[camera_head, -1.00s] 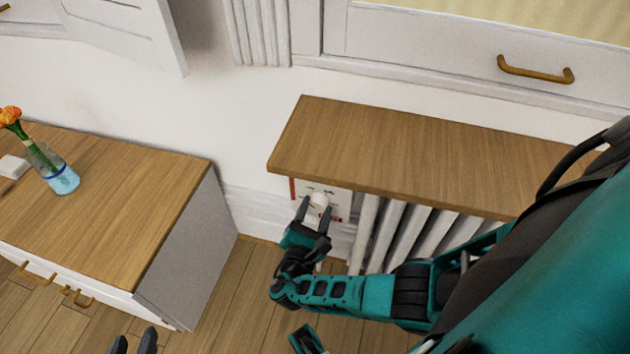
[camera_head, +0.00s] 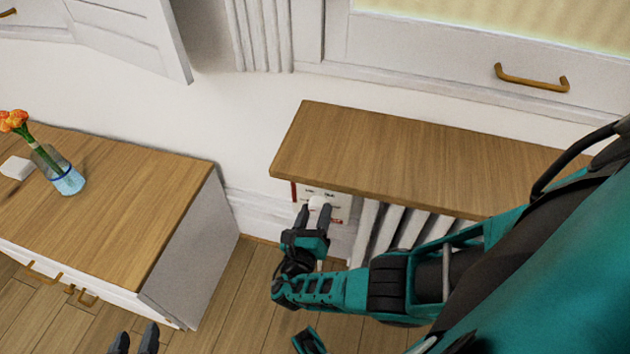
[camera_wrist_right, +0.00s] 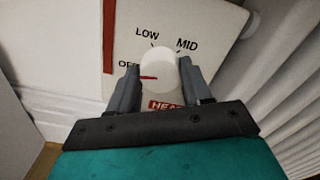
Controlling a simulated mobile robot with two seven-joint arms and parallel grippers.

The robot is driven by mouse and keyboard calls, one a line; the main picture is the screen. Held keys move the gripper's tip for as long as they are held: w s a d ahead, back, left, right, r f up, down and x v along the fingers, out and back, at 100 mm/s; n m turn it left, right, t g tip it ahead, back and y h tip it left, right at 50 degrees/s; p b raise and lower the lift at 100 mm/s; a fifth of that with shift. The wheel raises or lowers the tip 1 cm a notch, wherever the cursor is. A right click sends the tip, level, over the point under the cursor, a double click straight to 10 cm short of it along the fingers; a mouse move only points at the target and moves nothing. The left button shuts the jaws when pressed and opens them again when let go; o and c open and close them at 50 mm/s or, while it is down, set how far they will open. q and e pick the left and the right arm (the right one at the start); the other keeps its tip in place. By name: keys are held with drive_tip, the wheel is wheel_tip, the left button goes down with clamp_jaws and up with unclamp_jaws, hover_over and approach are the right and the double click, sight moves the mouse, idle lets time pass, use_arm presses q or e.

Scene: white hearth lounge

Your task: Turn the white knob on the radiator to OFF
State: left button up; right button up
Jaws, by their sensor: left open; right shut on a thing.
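The white knob (camera_wrist_right: 158,66) sits on the radiator's control plate (camera_wrist_right: 214,22), with LOW and MID printed above it and a partly hidden OFF at its left. Its red pointer points left, toward the OFF side. My right gripper (camera_wrist_right: 159,72) is shut on the knob, one finger on each side. In the head view the knob (camera_head: 317,202) shows white between the fingertips of my right gripper (camera_head: 314,211), below the wooden shelf. My left gripper (camera_head: 135,338) is open and empty at the bottom edge, away from the radiator.
The wooden shelf (camera_head: 420,160) overhangs the knob and the white radiator ribs (camera_head: 385,232). A wood-topped cabinet (camera_head: 130,200) stands at the left with a flower vase (camera_head: 66,180) on it. Open floor (camera_head: 235,290) lies between the cabinet and my right arm.

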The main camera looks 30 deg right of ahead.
use_arm(q)
drive_tip(key=shift+w+r, duration=0.1)
drive_tip(key=shift+r, duration=0.05)
use_arm(e)
drive_tip(key=shift+d+n, duration=0.15)
drive_tip(key=shift+n, duration=0.35)
drive_tip(key=o, duration=1.1)
drive_tip(key=shift+c, duration=0.2)
use_arm(q)
drive_tip(key=shift+a, duration=0.15)
